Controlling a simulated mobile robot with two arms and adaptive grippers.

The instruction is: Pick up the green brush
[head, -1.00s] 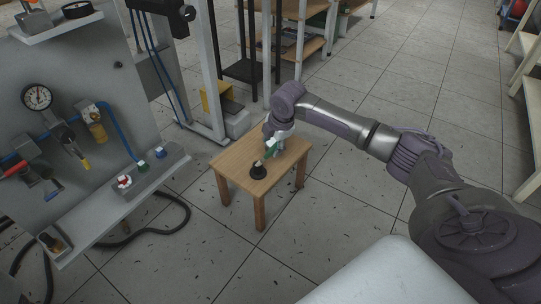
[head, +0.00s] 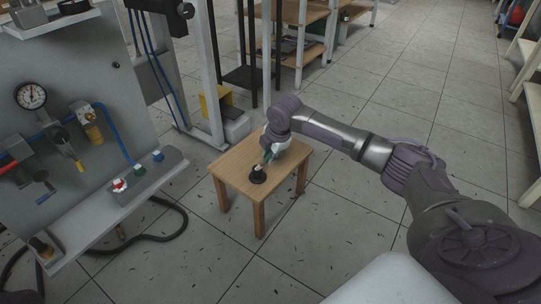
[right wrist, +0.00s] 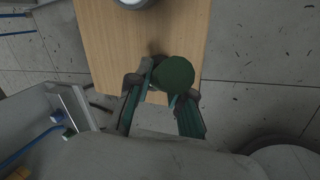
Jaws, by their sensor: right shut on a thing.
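My right gripper (head: 268,154) is over the small wooden table and shut on the green brush (head: 266,158). In the right wrist view, the brush shows as a dark green round end (right wrist: 173,73) between the fingertips of the gripper (right wrist: 160,92). The rest of the brush is mostly hidden by the fingers and the round end. I cannot tell whether it touches the tabletop.
A grey panel (head: 60,100) with a gauge, valves and a ledge with buttons (head: 139,171) stands at the left. A black hose (head: 150,238) lies on the floor. Floor at the right is clear.

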